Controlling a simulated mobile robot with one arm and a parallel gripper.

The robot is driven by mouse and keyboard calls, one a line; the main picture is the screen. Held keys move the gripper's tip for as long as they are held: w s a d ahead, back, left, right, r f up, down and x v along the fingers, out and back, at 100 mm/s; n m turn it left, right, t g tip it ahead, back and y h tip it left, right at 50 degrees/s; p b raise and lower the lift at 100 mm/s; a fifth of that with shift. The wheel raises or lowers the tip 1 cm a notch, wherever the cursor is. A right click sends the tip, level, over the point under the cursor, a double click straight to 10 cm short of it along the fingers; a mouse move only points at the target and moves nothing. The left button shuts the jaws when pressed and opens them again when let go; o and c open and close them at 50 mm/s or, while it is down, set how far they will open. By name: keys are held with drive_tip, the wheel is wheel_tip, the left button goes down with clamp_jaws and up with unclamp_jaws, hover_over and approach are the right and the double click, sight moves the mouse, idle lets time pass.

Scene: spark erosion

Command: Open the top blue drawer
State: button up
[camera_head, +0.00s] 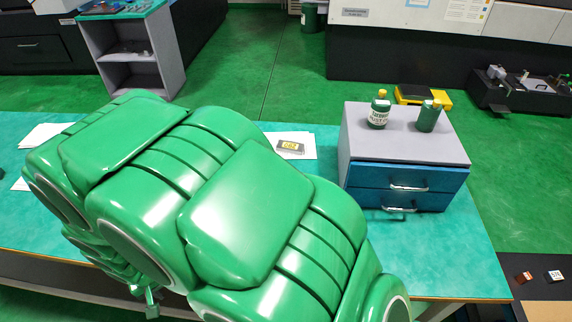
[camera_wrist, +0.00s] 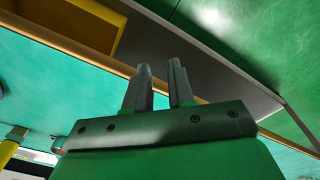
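The top blue drawer (camera_head: 375,176) is in the front of a small grey cabinet (camera_head: 352,136) on the teal table, right of centre in the head view. It looks shut, with a silver bar handle (camera_head: 408,188) across its front. A second blue drawer (camera_head: 432,201) with a similar handle sits below it. My gripper (camera_wrist: 160,68) shows in the wrist view with its two grey fingers apart and nothing between them. No drawer or handle shows in the wrist view. My large green arm fills the head view's centre, left of the cabinet.
Two green bottles, one (camera_head: 379,112) at left and one (camera_head: 428,118) at right, stand on the cabinet. A paper sheet with a dark item (camera_head: 291,145) lies left of it. The teal table (camera_head: 455,250) is bare in front of the drawers. A yellow part (camera_wrist: 75,22) shows in the wrist view.

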drive_tip(key=s+d+f+h, duration=0.45)
drive_tip(key=s+d, duration=0.35)
drive_tip(key=d, duration=0.2)
drive_tip(key=m+t+h, duration=0.6)
drive_tip(key=m+h, duration=0.4)
drive_tip(key=h, duration=0.5)
approach(409, 189)
drive_tip(key=f+x, duration=0.1)
drive_tip(key=x, duration=0.1)
drive_tip(key=shift+x, duration=4.25)
drive_tip(key=shift+w+a+r, duration=0.1)
drive_tip(key=shift+r, duration=0.1)
drive_tip(key=shift+c, duration=0.3)
clamp_jaws()
